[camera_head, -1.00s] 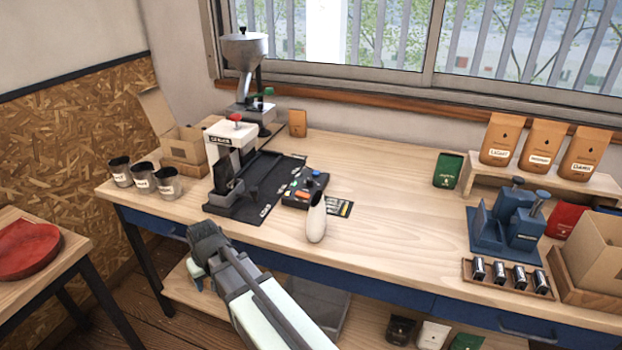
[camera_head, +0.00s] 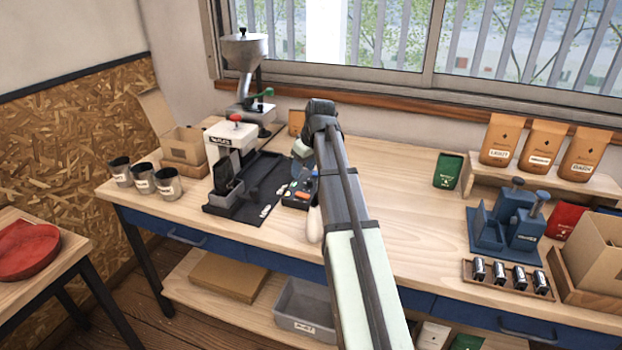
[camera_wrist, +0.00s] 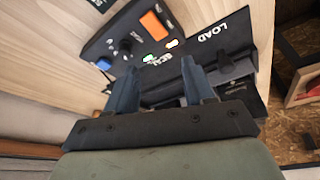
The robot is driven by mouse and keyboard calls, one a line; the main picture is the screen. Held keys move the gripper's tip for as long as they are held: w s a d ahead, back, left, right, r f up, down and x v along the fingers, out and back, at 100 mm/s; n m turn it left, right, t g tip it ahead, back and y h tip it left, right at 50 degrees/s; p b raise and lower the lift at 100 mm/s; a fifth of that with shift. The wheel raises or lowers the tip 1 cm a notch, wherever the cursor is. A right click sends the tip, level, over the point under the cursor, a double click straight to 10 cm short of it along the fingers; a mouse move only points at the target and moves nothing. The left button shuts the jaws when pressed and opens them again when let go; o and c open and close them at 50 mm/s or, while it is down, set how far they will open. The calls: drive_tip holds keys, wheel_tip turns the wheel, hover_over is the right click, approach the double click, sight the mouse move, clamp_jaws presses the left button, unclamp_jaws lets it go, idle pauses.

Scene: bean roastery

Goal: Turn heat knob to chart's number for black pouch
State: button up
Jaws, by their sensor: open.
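The control panel (camera_head: 294,201) sits on the bench right of the roaster's black base, partly behind my arm. In the wrist view, the panel (camera_wrist: 90,49) carries a black knob (camera_wrist: 125,45), a blue knob (camera_wrist: 104,64) and an orange switch (camera_wrist: 152,25). I cannot read which is the heat knob or its setting. My gripper (camera_wrist: 158,82) is open, its two fingers apart and empty above the panel area. In the head view, my gripper (camera_head: 302,150) is over the panel's back side. The chart card and the black pouch are hidden by my arm.
The roaster (camera_head: 231,145) with its black base stands left of the panel. A white rounded object (camera_head: 314,224) stands in front of it, mostly hidden by my arm. The bench middle, right of my arm, is clear.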

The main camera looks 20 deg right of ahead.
sight(310, 180)
drive_tip(key=w+d+r, duration=0.1)
drive_tip(key=d+r, duration=0.2)
drive_tip(key=d, duration=0.4)
drive_tip(key=shift+n+t+y, duration=0.3)
drive_tip(key=shift+n, duration=0.1)
drive_tip(key=x, duration=1.3)
drive_tip(key=shift+w+d, duration=0.1)
drive_tip(key=shift+w, duration=0.15)
clamp_jaws()
